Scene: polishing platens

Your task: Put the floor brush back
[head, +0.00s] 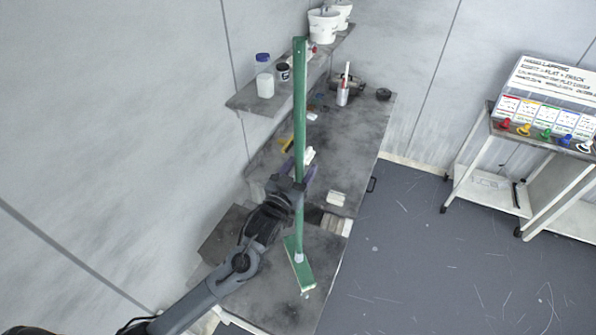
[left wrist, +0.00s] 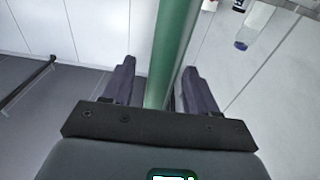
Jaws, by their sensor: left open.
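The floor brush (head: 300,110) is green, with a long handle standing roughly upright in the head view and a rectangular green head (head: 298,266) at its lower end. My left gripper (head: 299,174) is at the lower half of the handle, with its jaws open. In the left wrist view the handle (left wrist: 172,45) passes between the two dark fingers (left wrist: 158,78), with a gap visible on each side. I cannot tell what the brush head rests on. My right gripper is not in view.
A dark workbench (head: 355,130) with bottles and small items runs along the wall behind the brush. A wall shelf (head: 250,102) holds a white bottle (head: 264,78) and tubs. A trolley (head: 480,160) with a sign board stands at right. The grey floor between is open.

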